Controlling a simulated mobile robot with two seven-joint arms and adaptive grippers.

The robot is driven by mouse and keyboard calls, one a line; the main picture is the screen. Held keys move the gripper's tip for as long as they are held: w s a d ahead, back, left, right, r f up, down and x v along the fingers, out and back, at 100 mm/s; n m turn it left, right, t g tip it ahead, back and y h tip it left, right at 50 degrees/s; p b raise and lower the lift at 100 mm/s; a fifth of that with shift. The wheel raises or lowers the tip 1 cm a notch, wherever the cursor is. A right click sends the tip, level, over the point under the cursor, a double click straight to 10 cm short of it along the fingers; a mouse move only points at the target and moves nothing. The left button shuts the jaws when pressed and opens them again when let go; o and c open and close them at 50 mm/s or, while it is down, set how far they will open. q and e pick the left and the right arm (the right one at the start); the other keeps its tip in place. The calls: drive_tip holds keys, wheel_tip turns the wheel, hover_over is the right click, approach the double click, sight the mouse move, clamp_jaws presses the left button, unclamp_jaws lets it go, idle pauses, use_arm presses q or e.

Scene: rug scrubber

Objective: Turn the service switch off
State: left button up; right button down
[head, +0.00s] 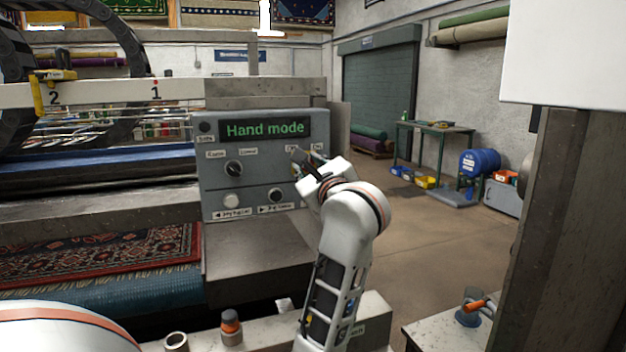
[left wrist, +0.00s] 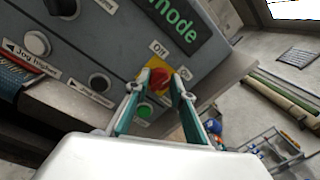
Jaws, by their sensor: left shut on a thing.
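The service switch is a red rotary knob (left wrist: 160,78) on a yellow plate, with an "Off" label (left wrist: 158,48) and an "On" label (left wrist: 185,73) beside it in the left wrist view. My left gripper (left wrist: 156,88) is at the knob, one finger on each side, shut on it. Which label the knob points to is hard to tell. In the head view my left gripper (head: 299,160) reaches the right part of the grey control panel (head: 225,180) and hides most of the switch. The panel's display (head: 265,129) reads "Hand mode". My right gripper is not in view.
A green button (left wrist: 144,111) sits just below the switch, between the fingers. A black knob (head: 233,168) and jog buttons (head: 231,201) are on the panel's left and lower parts. A red patterned rug (head: 100,262) lies in the machine. Open floor (head: 430,240) is at right.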

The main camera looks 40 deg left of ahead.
use_arm(q)
drive_tip(key=n+b, duration=0.2)
drive_tip(key=n, duration=0.1)
drive_tip(key=n+b, duration=0.5)
drive_tip(key=n, duration=0.2)
drive_tip(key=shift+f+g+y, duration=0.3)
drive_tip(key=shift+f+y, duration=0.05)
drive_tip(key=shift+y, duration=0.05)
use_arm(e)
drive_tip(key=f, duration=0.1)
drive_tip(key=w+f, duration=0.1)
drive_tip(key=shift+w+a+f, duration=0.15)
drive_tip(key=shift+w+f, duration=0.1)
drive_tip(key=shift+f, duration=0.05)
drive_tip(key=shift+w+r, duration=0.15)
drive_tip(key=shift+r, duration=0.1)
use_arm(q)
drive_tip(key=shift+r, duration=0.1)
drive_tip(key=o, duration=1.1)
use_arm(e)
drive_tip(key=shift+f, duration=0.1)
